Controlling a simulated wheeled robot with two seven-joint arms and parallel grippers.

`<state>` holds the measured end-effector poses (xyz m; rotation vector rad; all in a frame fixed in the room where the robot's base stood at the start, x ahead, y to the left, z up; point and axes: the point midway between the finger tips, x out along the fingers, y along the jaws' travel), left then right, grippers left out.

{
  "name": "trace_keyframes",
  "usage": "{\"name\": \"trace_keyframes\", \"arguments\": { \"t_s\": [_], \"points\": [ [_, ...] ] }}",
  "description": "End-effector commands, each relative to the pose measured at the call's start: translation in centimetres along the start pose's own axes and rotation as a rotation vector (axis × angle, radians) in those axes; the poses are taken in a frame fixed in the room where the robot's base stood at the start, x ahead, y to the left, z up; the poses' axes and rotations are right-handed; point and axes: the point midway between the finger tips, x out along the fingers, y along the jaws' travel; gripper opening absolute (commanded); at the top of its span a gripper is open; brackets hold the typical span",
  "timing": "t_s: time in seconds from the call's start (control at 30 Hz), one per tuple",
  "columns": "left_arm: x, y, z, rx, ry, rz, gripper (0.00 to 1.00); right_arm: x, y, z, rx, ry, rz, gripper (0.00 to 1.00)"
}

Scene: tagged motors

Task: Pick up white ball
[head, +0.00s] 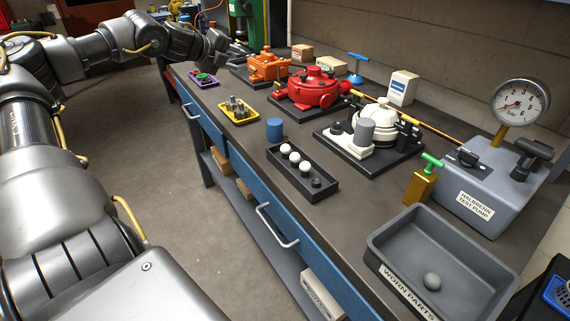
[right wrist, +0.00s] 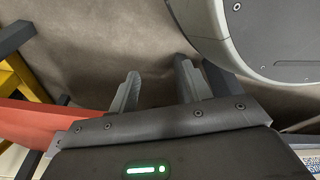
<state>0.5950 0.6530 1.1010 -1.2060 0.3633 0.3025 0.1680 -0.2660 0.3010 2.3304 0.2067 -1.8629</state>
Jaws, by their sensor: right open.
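Several balls sit in a row in a black tray (head: 327,190) on the bench in the head view. White balls show at the far end (head: 286,149), the middle (head: 294,157) and nearer (head: 305,167), with a dark round piece (head: 316,182) at the near end. My left gripper (head: 217,50) is above the far end of the bench, well away from the tray; its jaws are too small to read. My right gripper (right wrist: 156,72) is open and empty in the right wrist view, over the floor, with no ball between its fingers.
A grey "WORN PARTS" bin (head: 392,244) with a grey ball (head: 432,281) stands at the near right. A blue cylinder (head: 275,129) stands behind the tray. White (head: 374,125), red (head: 310,88) and orange (head: 267,67) motors line the back. A test pump (head: 485,190) stands right.

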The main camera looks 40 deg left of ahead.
Motion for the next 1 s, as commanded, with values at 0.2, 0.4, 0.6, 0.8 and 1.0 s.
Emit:
{"name": "trace_keyframes", "arguments": {
  "t_s": [0.2, 0.4, 0.6, 0.8, 1.0],
  "points": [
    [-4.2, -5.9, -17.3, 0.526, 0.283, 0.162, 0.35, 0.7, 0.3, -3.3, 0.003, 0.019, 0.006, 0.49],
    [-8.8, -1.6, -25.8, 0.802, 0.492, 0.379, 0.35, -0.9, 0.6, -5.6, 0.005, 0.001, 0.01, 0.49],
    [-10.5, 0.7, -27.1, 0.843, 0.572, 0.452, 0.35, -1.5, 0.4, -5.5, 0.006, -0.035, 0.01, 0.49],
    [-9.1, 1.8, -27.6, 0.842, 0.576, 0.452, 0.35, -1.6, 0.4, -5.6, 0.006, -0.036, 0.009, 0.49],
    [-6.8, 3.5, -28.4, 0.841, 0.575, 0.45, 0.35, -1.7, 0.3, -5.7, 0.006, -0.035, 0.009, 0.49]
  ]
}}
